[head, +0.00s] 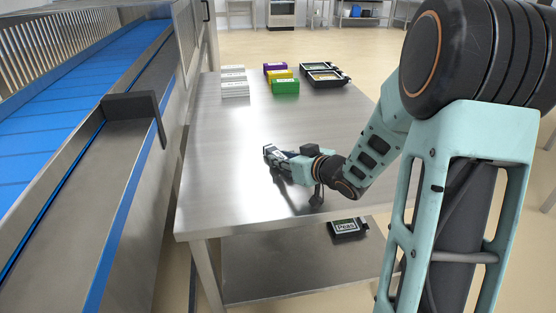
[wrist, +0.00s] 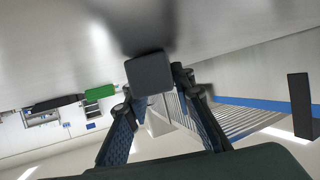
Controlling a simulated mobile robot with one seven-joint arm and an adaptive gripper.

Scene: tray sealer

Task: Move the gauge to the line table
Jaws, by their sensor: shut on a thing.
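My gripper (head: 271,154) is low over the steel table (head: 215,185), left of the table's middle, with its fingers pointing left. In the wrist view my gripper (wrist: 154,84) is shut on a dark grey, square-ended block (wrist: 149,73), which I take to be the gauge. The gauge sits between the fingertips, and a dark blurred reflection shows on the steel beside it. In the head view the gauge is mostly hidden by the fingers. I cannot tell whether it touches the table.
At the table's back are a white stack (head: 234,82), purple, yellow and green boxes (head: 286,87), and black trays (head: 341,83). A conveyor with a blue belt (head: 60,115) and a black bracket (head: 130,106) runs along the left. A "Peas" tray (head: 347,228) is on the lower shelf.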

